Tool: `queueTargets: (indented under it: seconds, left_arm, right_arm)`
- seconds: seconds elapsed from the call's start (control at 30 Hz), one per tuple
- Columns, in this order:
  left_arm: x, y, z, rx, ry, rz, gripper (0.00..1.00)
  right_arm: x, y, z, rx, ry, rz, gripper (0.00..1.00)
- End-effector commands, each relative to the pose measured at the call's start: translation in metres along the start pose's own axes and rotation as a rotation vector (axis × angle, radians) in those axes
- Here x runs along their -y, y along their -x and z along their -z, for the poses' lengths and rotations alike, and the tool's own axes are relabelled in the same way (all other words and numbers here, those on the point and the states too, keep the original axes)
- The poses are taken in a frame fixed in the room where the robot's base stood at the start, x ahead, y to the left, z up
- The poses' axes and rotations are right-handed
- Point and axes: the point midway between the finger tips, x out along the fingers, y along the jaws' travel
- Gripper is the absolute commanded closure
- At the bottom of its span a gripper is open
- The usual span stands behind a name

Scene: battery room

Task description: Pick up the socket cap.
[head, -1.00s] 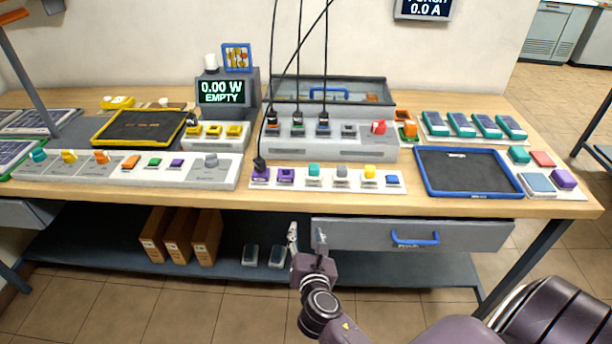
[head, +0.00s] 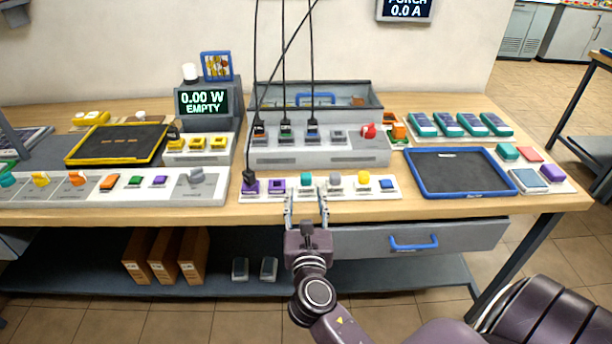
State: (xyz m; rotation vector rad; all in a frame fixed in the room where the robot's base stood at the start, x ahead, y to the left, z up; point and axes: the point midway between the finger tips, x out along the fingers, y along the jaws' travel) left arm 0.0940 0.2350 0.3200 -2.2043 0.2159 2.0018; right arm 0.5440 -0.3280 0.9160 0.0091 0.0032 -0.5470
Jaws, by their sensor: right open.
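My right gripper (head: 306,206) is at the front edge of the bench, its two fingers apart and pointing away from me, with nothing between them. Just beyond the fingertips is a white strip (head: 349,188) with small coloured pieces in a row. On it are a teal piece (head: 306,180), a grey piece (head: 335,179), a yellow piece (head: 364,178), a blue piece (head: 386,184) and purple pieces (head: 277,186). I cannot tell which of these, if any, is the socket cap. My left gripper is not in view.
A grey charger block (head: 320,157) with black hanging cables stands behind the strip. A blue-rimmed tray (head: 411,176) lies to the right, and a yellow-rimmed tray (head: 73,154) to the left. A drawer with a blue handle (head: 413,244) is under the bench top.

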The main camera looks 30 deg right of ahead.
Motion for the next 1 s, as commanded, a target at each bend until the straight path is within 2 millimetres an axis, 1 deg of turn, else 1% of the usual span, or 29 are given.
queueTargets:
  seconds: [0.07, 0.2, 0.37, 0.5, 0.63, 0.73, 0.93, 0.97, 1.0]
  left_arm:
    - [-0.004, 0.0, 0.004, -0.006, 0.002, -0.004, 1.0]
    - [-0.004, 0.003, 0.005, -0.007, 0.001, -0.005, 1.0]
    - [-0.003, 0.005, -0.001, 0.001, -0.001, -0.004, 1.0]
    - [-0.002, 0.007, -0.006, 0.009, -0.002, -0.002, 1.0]
    - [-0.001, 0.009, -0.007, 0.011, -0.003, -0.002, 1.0]
    - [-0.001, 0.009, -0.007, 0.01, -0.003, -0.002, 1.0]
    - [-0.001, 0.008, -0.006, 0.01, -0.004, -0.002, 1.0]
    - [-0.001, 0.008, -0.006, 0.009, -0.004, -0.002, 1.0]
    - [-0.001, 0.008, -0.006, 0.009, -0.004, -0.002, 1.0]
  right_arm:
    - [0.001, -0.003, -0.002, 0.005, 0.006, 0.003, 0.58]
    - [0.001, -0.017, -0.003, 0.007, 0.009, 0.004, 0.58]
    - [0.003, -0.035, -0.001, 0.006, 0.009, 0.003, 0.58]
    - [0.006, -0.057, 0.002, 0.006, 0.009, 0.004, 0.58]
    - [0.006, -0.073, 0.003, 0.005, 0.008, 0.004, 0.58]
    - [0.006, -0.078, 0.004, 0.004, 0.008, 0.004, 0.58]
    - [0.006, -0.078, 0.004, 0.004, 0.007, 0.003, 0.58]
    - [0.006, -0.078, 0.004, 0.004, 0.007, 0.003, 0.6]
    - [0.006, -0.078, 0.004, 0.004, 0.007, 0.003, 0.65]
